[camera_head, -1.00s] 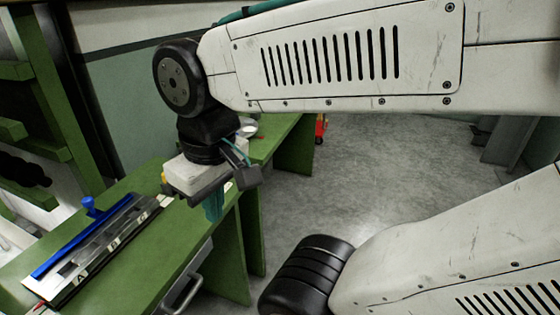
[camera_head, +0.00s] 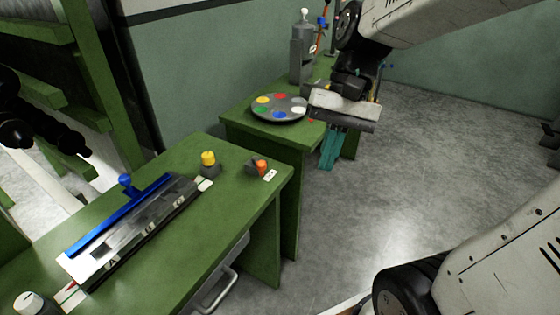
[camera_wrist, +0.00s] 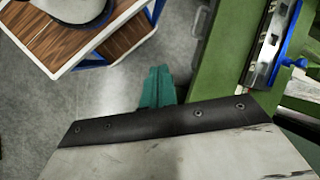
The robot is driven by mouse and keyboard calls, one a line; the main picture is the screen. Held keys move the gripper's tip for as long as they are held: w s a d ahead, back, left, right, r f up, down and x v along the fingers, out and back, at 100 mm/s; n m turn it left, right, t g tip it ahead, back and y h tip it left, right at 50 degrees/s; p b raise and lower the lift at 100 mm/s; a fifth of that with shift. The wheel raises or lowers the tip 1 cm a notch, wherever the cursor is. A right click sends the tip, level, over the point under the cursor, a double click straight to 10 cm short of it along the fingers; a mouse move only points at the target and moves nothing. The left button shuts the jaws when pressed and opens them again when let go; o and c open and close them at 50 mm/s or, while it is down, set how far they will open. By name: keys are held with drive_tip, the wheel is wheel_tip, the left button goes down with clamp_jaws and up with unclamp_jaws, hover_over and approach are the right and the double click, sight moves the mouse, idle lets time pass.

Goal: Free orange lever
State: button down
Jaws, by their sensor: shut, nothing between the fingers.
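A small orange part on a dark grey mount (camera_head: 258,167) sits near the right end of the near green bench (camera_head: 225,205), beside a white label with dark dots. It looks like the orange lever, but its detail is too small to read. An orange-red rod (camera_head: 320,38) also stands at the back, partly behind my arm. My gripper (camera_head: 329,152) has teal fingers, shut and empty, hanging past the bench's right end over the floor, clear of the orange part. In the wrist view the shut fingers (camera_wrist: 158,88) point at the floor; neither orange thing shows there.
A yellow knob (camera_head: 208,158) stands left of the orange part. A blue-handled slide fixture (camera_head: 130,222) lies on the near bench. A round tray of coloured spots (camera_head: 279,116) and a grey bottle (camera_head: 302,60) stand on the back bench. A wood-topped cart (camera_wrist: 85,40) shows in the wrist view. Floor at right is open.

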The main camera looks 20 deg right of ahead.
drive_tip(key=w+d+f+m+g+y, duration=0.1)
drive_tip(key=w+d+f+m+y, duration=0.2)
drive_tip(key=w, duration=0.5)
drive_tip(key=m+t+y, duration=0.5)
drive_tip(key=m+y, duration=0.6)
approach(259, 162)
drive_tip(key=a, duration=0.2)
drive_tip(key=a+f, duration=0.1)
drive_tip(key=a, duration=0.2)
